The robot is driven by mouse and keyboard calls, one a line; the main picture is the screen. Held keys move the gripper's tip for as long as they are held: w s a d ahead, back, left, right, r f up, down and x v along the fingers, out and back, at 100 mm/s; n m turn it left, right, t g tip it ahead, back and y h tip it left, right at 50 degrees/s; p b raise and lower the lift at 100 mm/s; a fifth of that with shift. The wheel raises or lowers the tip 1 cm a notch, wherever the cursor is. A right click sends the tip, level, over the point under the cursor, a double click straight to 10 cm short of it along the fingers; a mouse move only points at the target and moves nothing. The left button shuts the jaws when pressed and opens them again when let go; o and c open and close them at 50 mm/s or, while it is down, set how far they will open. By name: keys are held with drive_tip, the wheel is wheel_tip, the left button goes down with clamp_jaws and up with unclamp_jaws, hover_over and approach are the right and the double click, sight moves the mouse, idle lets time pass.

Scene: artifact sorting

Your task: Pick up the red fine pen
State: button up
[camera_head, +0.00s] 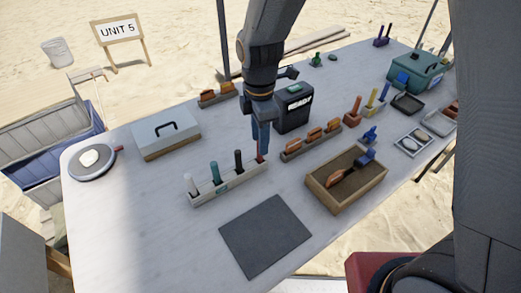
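A pale pen rack (228,184) stands on the table left of centre. White, teal and black pens stand upright in it, with a slim dark red pen (261,158) at its right end. My gripper (261,146) points straight down over that end. Its blue fingers are at the top of the red pen and hide its upper part. I cannot tell whether the fingers are closed on the pen or only around it.
A dark mat (265,236) lies in front of the rack. A wooden tray (318,198) with brushes is to the right, near a holder of orange-handled tools (311,143). A black box (293,113) stands behind my gripper. A grey case (166,136) stands left.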

drive_tip(key=shift+w+f+p, duration=0.1)
drive_tip(key=shift+f+p, duration=0.6)
drive_tip(key=shift+f, duration=2.05)
clamp_jaws()
